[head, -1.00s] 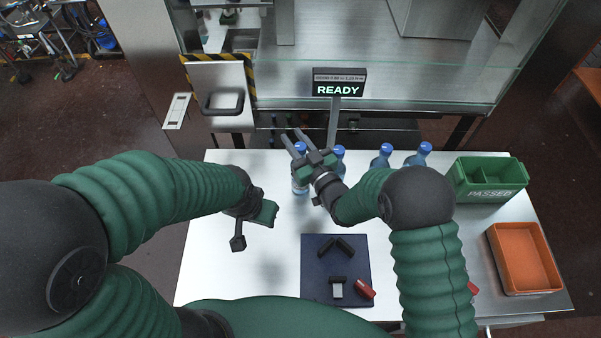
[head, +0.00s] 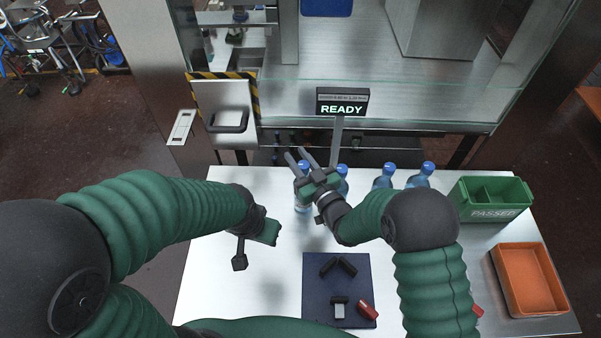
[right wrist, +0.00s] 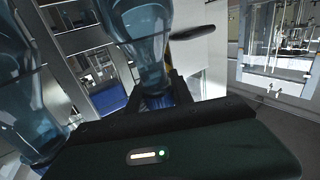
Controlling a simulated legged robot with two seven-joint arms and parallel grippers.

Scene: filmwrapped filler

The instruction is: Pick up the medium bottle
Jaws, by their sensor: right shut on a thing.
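Several clear blue bottles with blue caps stand in a row along the far side of the white table. I cannot tell their sizes apart clearly. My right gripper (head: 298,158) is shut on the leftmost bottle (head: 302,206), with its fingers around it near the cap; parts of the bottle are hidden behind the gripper. In the right wrist view this bottle (right wrist: 143,40) appears between the fingers, with its blue cap low in the picture. A second bottle (head: 343,184) stands just right of the gripper. My left gripper (head: 254,243) hangs above the table, away from the bottles; its jaw opening is unclear.
A green divided bin (head: 491,213) and an orange tray (head: 533,310) are at the right. Two more bottles (head: 384,179) (head: 420,178) stand near the green bin. A dark mat (head: 318,290) with small parts lies in front. The READY sign (head: 342,103) rises behind the bottles.

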